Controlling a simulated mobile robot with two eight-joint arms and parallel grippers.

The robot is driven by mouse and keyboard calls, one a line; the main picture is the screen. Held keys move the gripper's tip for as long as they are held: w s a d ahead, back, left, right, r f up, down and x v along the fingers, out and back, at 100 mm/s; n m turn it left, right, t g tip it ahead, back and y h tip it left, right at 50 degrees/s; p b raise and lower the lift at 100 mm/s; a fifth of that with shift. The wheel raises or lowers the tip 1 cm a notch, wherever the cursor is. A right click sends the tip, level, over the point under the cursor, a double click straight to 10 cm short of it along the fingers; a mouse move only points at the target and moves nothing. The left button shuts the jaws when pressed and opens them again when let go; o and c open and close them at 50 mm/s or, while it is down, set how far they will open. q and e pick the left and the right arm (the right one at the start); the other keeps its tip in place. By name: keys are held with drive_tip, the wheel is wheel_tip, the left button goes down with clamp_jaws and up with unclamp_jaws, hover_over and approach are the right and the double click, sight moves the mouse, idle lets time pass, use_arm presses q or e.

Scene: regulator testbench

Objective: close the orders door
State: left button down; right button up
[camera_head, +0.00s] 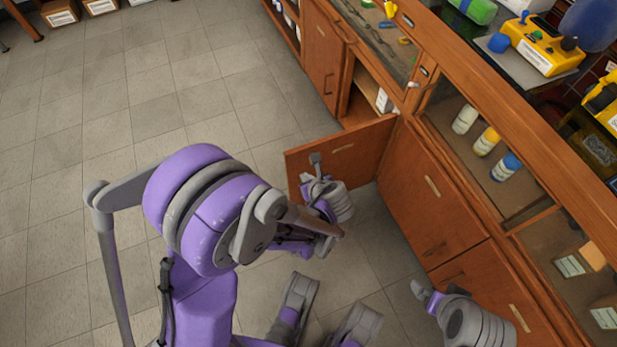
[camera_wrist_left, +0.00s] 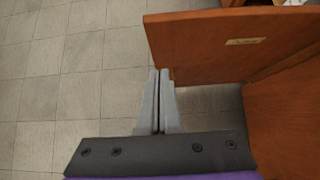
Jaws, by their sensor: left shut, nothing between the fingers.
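A brown wooden cabinet door (camera_head: 352,146) stands swung open from the cabinet front, with a small label too small to read. It is the only door seen standing open; it also shows in the left wrist view (camera_wrist_left: 215,48). My left gripper (camera_head: 316,160) is shut and empty, in front of the door's face near its free end. In the left wrist view its fingertips (camera_wrist_left: 160,74) are by the door's lower left corner; I cannot tell whether they touch. My right gripper (camera_head: 424,292) is at the lower right, too small to judge.
Behind the door is an open compartment (camera_head: 372,95) with white items. Closed doors (camera_head: 325,60) (camera_head: 430,195) flank it. The tiled floor (camera_head: 60,190) left of the door is clear.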

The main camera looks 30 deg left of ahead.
sight(293, 160)
use_arm(q)
drive_tip(key=w+a+f, duration=0.1)
drive_tip(key=a, duration=0.1)
drive_tip(key=w+a+f+b, duration=0.1)
drive_tip(key=w+f, duration=0.1)
drive_tip(key=w+a+f, duration=0.1)
drive_tip(key=a, duration=0.1)
drive_tip(key=shift+w+a+f+b, duration=0.2)
drive_tip(key=shift+w+a+b, duration=0.15)
drive_tip(key=shift+w+b, duration=0.05)
drive_tip(key=shift+w+a, duration=0.25)
drive_tip(key=shift+a, duration=0.05)
